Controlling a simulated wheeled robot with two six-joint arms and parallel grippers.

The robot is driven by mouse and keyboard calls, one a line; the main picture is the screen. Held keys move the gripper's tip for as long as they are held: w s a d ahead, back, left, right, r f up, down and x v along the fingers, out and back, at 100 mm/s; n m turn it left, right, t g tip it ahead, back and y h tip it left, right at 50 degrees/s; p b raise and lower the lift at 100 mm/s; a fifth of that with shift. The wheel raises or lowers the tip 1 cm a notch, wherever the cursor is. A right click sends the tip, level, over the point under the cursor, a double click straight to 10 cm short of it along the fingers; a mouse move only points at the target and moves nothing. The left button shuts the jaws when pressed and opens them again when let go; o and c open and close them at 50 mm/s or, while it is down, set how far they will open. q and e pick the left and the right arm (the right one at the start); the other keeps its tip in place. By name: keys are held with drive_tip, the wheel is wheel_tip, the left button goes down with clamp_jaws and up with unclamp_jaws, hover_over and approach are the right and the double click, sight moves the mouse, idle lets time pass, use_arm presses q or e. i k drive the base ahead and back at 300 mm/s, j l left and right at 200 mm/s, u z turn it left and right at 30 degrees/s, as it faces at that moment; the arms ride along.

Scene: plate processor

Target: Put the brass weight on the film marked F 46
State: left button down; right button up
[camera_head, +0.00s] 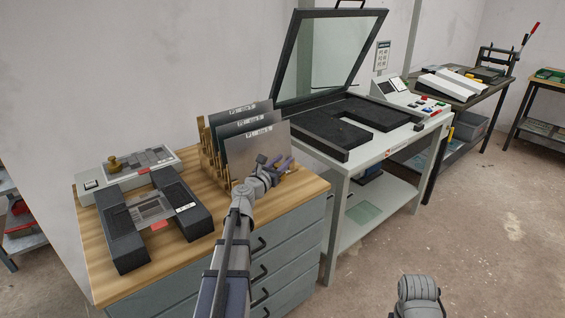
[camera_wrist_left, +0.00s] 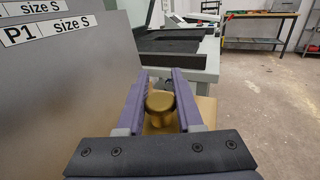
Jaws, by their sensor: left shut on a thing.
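My left gripper (camera_head: 278,164) is beside the right side of the upright plates on the wooden bench top. In the left wrist view its purple fingers (camera_wrist_left: 160,78) are shut on a brass weight (camera_wrist_left: 160,102) with a round knob. Another brass weight (camera_head: 113,163) stands on the pale panel unit at the back left of the bench. A grey film (camera_head: 155,156) lies on that panel beside a red tab. Another film (camera_head: 150,209) lies between two black blocks. The film markings are too small to read.
Several metal plates (camera_head: 257,152) stand in a wooden rack (camera_head: 208,150); one reads "P1 size S" in the left wrist view. An exposure unit (camera_head: 341,152) with its glass lid (camera_head: 330,53) raised stands to the right. The floor (camera_head: 490,235) in front is clear.

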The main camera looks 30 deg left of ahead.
sight(161, 154)
drive_tip(key=k+u, duration=0.15)
drive_tip(key=k, duration=0.5)
drive_tip(key=u, duration=1.05)
drive_tip(key=i+l, duration=0.35)
drive_tip(key=i, duration=0.15)
drive_tip(key=i+l, duration=0.35)
drive_tip(key=i, duration=0.15)
drive_tip(key=i+l, duration=0.35)
drive_tip(key=i, duration=0.1)
